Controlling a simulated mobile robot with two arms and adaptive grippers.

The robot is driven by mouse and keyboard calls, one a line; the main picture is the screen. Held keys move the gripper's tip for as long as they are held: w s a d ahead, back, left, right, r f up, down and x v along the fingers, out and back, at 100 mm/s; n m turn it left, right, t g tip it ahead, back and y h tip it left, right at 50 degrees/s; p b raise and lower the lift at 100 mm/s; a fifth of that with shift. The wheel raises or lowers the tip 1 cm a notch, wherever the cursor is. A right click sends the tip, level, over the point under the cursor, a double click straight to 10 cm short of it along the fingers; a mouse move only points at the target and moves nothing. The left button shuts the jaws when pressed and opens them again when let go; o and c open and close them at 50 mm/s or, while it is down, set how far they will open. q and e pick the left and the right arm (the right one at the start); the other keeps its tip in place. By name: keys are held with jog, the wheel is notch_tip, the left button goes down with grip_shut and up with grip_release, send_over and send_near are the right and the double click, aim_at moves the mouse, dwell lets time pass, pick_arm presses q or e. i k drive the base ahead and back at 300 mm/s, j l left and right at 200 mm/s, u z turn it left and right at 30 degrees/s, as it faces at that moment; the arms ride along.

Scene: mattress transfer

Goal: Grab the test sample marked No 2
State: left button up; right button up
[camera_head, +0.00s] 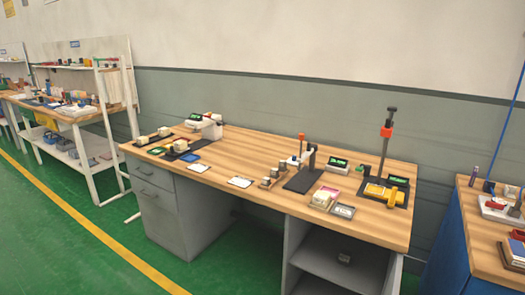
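A wooden-topped workbench (235,150) with grey drawers stands in the middle of the view. Several small pale blocks sit at its left end, among them one block (164,131) at the back, one (142,140) at the front left and one (180,145) on a dark plate. The markings are too small to read, so I cannot tell which item is the No 2 sample. Neither of my grippers is in view.
A dark test stand (304,179) and a taller stand with an orange clamp (386,131) rise from the bench. Other benches stand left (75,118) and right (465,230). Green floor (60,250) in front is clear.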

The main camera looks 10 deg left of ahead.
aim_at(179, 145)
jog(key=i+j, duration=0.15)
jog(key=j, duration=0.2)
jog(key=i+j+z, duration=0.15)
jog(key=j, duration=0.15)
jog(key=i+j, duration=0.15)
jog(key=j, duration=0.2)
jog(key=i+j+z, duration=0.1)
jog(key=j, duration=0.25)
jog(key=i+j+z, duration=0.1)
jog(key=j, duration=0.25)
jog(key=i+j, duration=0.15)
jog(key=j, duration=0.2)
